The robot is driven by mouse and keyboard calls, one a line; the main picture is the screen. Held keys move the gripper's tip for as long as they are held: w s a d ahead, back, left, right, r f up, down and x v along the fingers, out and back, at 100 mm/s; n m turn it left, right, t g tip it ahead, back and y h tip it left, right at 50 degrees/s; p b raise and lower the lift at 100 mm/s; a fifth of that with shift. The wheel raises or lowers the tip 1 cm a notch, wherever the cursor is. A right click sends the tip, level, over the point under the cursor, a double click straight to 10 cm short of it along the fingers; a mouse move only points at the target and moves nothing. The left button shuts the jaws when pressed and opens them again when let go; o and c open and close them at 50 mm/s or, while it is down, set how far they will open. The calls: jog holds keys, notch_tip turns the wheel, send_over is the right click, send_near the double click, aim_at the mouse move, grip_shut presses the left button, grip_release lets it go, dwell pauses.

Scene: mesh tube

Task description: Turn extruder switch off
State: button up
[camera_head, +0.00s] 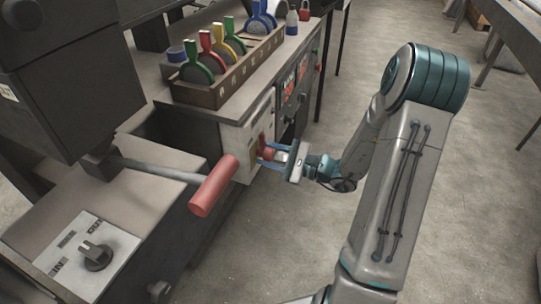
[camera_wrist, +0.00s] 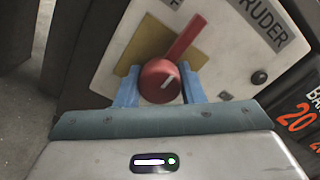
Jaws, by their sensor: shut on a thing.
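The extruder switch is a red rotary knob (camera_wrist: 160,82) with a red lever arm, set on a white and yellow plate (camera_wrist: 140,45). In the wrist view its lever points up and to the right, and part of the word "EXTRUDER" shows on the plate. My gripper (camera_wrist: 158,86) has its blue fingers on either side of the round knob and is shut on it. In the head view my gripper (camera_head: 270,153) reaches left to the cabinet front, where the red switch (camera_head: 262,140) is partly hidden by the fingers.
A large red-handled lever (camera_head: 214,186) sticks out left of my gripper. A black rotary selector (camera_head: 97,256) sits on the machine at lower left. A wooden rack (camera_head: 228,77) with several coloured tools stands on the bench above.

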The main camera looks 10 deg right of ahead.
jog(key=shift+s+a, duration=0.1)
jog(key=shift+a, duration=0.05)
jog(key=o, duration=1)
jog(key=shift+s+d, duration=0.1)
jog(key=shift+d, duration=0.2)
jog(key=p+v, duration=0.2)
jog(key=v, duration=1.1)
jog(key=shift+s+d, duration=0.1)
